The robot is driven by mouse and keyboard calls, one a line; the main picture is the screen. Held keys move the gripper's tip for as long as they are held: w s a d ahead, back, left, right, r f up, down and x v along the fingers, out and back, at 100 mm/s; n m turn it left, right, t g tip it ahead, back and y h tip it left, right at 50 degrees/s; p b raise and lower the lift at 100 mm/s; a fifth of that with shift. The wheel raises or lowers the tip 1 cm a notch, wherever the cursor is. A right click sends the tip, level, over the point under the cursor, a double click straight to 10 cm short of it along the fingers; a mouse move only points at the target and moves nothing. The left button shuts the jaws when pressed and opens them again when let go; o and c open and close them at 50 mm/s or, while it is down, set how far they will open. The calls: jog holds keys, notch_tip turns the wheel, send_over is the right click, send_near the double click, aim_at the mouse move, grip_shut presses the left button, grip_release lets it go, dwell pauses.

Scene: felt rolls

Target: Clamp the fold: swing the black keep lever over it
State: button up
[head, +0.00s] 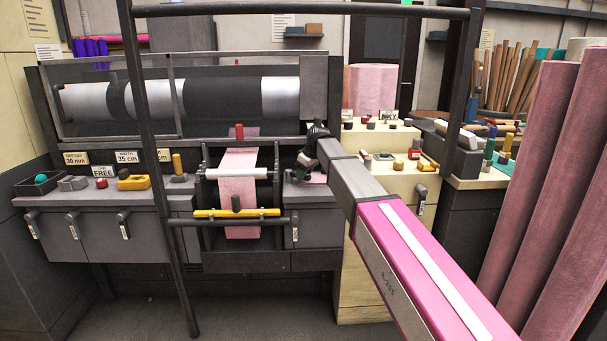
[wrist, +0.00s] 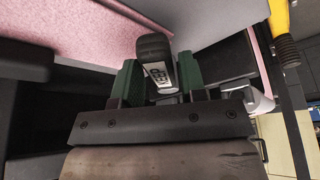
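The black keep lever (wrist: 158,66), with a white label reading KEEP, stands between the two green finger pads of my gripper (wrist: 160,82) in the wrist view. Both pads appear to press against its sides. In the head view my gripper (head: 308,160) is at the right side of the grey machine, and the lever cannot be made out there. Pink felt (wrist: 95,32) lies just beyond the lever's tip in the wrist view. In the head view a pink felt strip (head: 238,192) hangs over a white roller (head: 220,174). I cannot tell where its fold lies.
A yellow bar (head: 205,213) crosses the felt strip, with a dark bar below it. Black upright posts and a top rail (head: 300,9) frame the machine. Small knobs and blocks sit on the left counter (head: 75,199). Tall pink rolls (head: 535,180) stand at the right.

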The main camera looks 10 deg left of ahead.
jog(key=shift+r, duration=0.1)
jog(key=v, duration=0.4)
jog(key=shift+s+d+r, duration=0.1)
jog(key=shift+d+r, duration=0.05)
jog(key=shift+r, duration=0.2)
jog(key=s+d, duration=0.5)
jog(key=d, duration=0.6)
jog(key=shift+a, duration=0.2)
grip_shut()
jog(key=s+a+r+m+t+h, duration=0.1)
jog(key=s+a+t, duration=0.2)
jog(key=a, duration=0.4)
jog(key=s+a+r+t+h, duration=0.1)
jog(key=s+a+r+t, duration=0.1)
jog(key=s+a, duration=0.3)
jog(key=x, duration=0.3)
jog(key=a+x, duration=0.1)
jog(key=x, duration=0.6)
jog(key=shift+w+a+r, duration=0.15)
jog(key=shift+w+r, duration=0.15)
jog(key=shift+w, duration=0.2)
jog(key=w, duration=0.2)
jog(key=w+d, duration=0.1)
jog(key=shift+f, duration=0.3)
jog(key=shift+w+d, duration=0.35)
jog(key=shift+w, duration=0.1)
